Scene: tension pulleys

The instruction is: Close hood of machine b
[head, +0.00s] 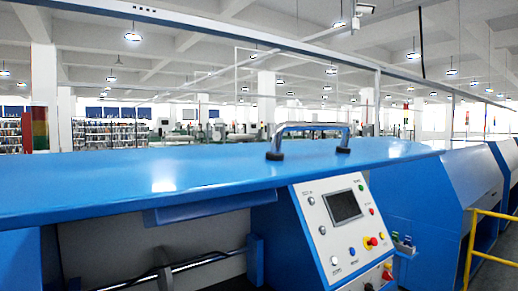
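A blue machine hood (190,172) spans the left and middle of the head view, close to the camera. It is raised, and the machine's dark interior (150,245) with a rail shows below its front edge. A chrome bar handle (312,130) with black feet stands on the hood's upper surface near its right end. A control panel (345,225) with a small screen and several coloured buttons sits below the hood. No label shows which machine this is. My gripper is not in view.
More blue machines (440,190) stand at the right. A yellow railing (470,250) is at the lower right. Stocked shelves (100,132) stand far back at the left.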

